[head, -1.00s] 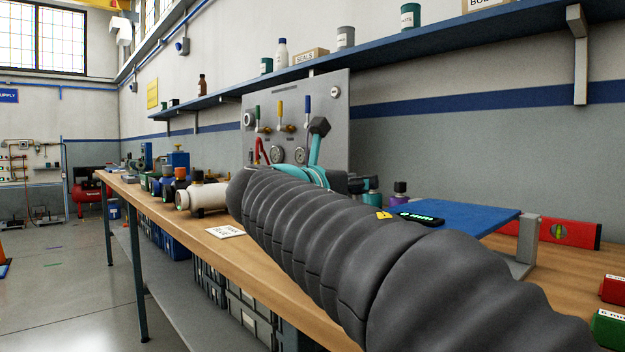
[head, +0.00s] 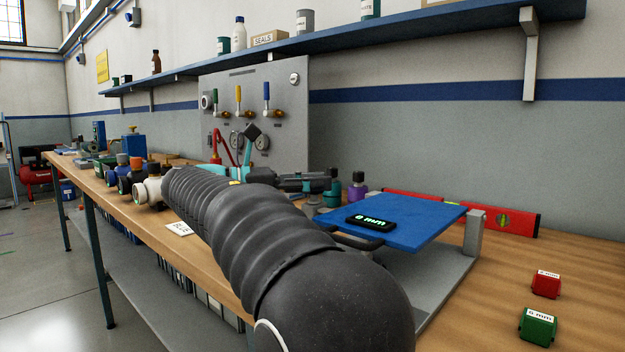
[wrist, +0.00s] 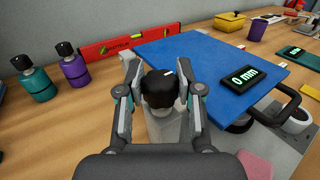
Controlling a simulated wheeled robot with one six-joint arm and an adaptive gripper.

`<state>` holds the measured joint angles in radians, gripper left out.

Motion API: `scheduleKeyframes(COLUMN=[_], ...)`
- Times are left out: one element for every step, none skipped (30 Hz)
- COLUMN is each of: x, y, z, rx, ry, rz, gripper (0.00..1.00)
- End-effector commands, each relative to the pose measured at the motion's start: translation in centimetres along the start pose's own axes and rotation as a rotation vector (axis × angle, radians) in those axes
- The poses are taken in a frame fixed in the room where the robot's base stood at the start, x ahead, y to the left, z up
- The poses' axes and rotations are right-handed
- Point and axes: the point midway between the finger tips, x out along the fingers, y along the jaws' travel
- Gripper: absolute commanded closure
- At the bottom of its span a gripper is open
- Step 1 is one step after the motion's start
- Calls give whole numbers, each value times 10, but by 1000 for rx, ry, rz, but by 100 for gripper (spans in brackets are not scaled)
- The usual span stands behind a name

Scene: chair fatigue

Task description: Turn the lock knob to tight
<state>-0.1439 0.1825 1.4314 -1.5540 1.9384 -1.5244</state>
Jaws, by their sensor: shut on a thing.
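In the wrist view, the lock knob (wrist: 158,90) is a round black knob with a white mark on its top, towards the far right side. It sits on a grey post beside the blue plate (wrist: 205,65). My gripper (wrist: 160,84) has one finger on each side of the knob and is shut on it. A black display (wrist: 245,82) on the plate reads 0 mm. In the head view, the blue plate (head: 425,220) rests on a grey stand, and my arm hides the knob.
A red spirit level (wrist: 135,42) lies behind the plate. A purple bottle (wrist: 74,70) and a teal bottle (wrist: 35,83) stand left of the knob in the wrist view. Red (head: 546,286) and green (head: 537,329) labelled blocks lie at the bench's right, with bare wood around them.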

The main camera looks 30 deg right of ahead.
Motion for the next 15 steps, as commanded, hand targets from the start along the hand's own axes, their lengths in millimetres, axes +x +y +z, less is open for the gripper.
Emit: scheduleKeyframes(x=[0,0,0,0,0,0,0,0,1,1,1,1,1,1,1], y=[1,1,1,1,1,1,1,1,1,0,0,0,0,0,0], z=[0,0,0,0,0,0,0,0,0,0,0,0,0,0,0], rx=[1,1,1,1,1,1,1,1,1,1,1,1,1,1,0], ry=[-1,-1,-1,-1,0,0,-1,-1,-1,-1,-1,-1,-1,-1,-1], rz=[-20,-31,-43,-51,-59,-68,-73,-77,-81,-83,-85,-87,-88,-88,-89], gripper=[99,99,99,99,99,99,99,99,99,99,99,99,99,99,99])
